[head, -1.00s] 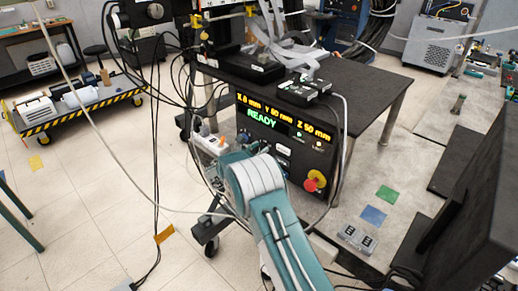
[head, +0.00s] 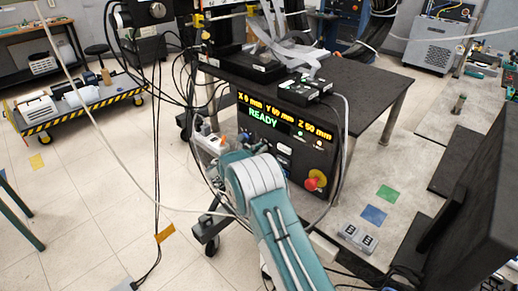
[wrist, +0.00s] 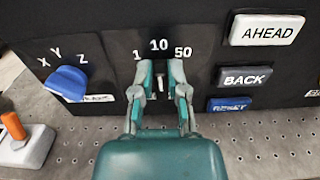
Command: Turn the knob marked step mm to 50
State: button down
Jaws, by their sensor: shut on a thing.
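The step knob sits mid-panel in the wrist view under the white marks 1, 10 and 50 (wrist: 159,45). My gripper (wrist: 161,84) is shut on the step knob (wrist: 160,80), one finger on each side. A pale strip on the knob shows between the fingers, upright under the 10. The fingers hide most of the knob, and its name label is not visible. In the head view the black control panel (head: 290,157) shows a lit display with READY in green, and my arm covers its lower left part.
Left of the step knob is a blue knob (wrist: 69,83) marked X, Y, Z. To the right are a white AHEAD button (wrist: 267,30), a black BACK button (wrist: 245,78) and a blue RESET button (wrist: 230,104). A red knob (head: 316,180) is at the panel's lower right.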

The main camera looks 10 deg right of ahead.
jog(key=shift+w+d+r+m, duration=0.1)
jog(key=shift+d+r+m, duration=0.1)
jog(key=shift+m, duration=0.1)
jog(key=m, duration=0.3)
jog(key=shift+s+d+m, duration=0.15)
jog(key=shift+s+m, duration=0.05)
jog(key=shift+m, duration=0.1)
jog(key=shift+s+d+f+m, duration=0.1)
jog(key=shift+m, duration=1.05)
jog(key=shift+s+d+f+m, duration=0.1)
jog(key=shift+m, duration=1.05)
jog(key=c, duration=0.7)
grip_release()
jog(key=shift+o, duration=0.2)
jog(key=shift+w+d+f, duration=0.1)
jog(key=shift+d+f, duration=0.05)
jog(key=shift+f, duration=0.05)
jog(key=shift+d, duration=0.1)
jog(key=v, duration=1.2)
